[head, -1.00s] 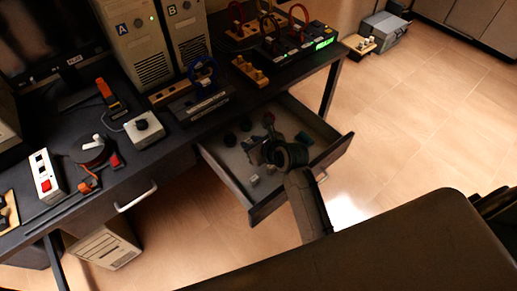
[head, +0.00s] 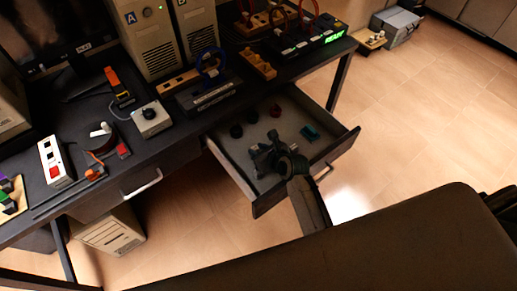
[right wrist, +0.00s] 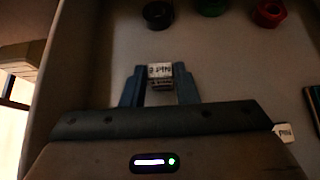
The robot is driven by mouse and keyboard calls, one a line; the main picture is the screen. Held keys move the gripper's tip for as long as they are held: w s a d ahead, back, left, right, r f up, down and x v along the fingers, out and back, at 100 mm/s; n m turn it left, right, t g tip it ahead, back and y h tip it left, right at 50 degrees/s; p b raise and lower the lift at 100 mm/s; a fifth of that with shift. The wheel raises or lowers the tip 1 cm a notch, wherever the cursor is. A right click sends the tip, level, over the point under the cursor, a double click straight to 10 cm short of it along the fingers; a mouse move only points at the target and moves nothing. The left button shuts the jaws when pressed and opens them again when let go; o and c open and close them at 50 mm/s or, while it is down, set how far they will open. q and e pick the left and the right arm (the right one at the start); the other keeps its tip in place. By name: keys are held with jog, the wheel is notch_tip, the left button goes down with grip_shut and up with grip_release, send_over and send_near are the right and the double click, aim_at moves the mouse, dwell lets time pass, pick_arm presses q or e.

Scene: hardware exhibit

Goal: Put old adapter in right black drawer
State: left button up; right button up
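The black drawer (head: 228,163) under the desk is pulled open. My right gripper (head: 262,158) is inside it, low over its floor. In the right wrist view, the blue fingers of my right gripper (right wrist: 160,80) stand against both sides of a small white adapter (right wrist: 160,71) labelled "2 PIN". The gripper looks shut on it. Whether the adapter touches the drawer floor is unclear. A second white piece (right wrist: 283,132) with a "PIN" label lies to the right, partly hidden by the gripper body. My left gripper is not in view.
The drawer also holds a red piece (head: 275,110), dark round pieces (head: 253,117) and a teal piece (head: 309,132). The desk above carries computer towers (head: 150,38), a grey box with a black knob (head: 150,117) and a power strip (head: 54,162).

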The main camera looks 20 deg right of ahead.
jog(key=o, duration=0.4)
jog(key=shift+r, duration=0.1)
jog(key=v, duration=1.2)
jog(key=shift+r, duration=0.1)
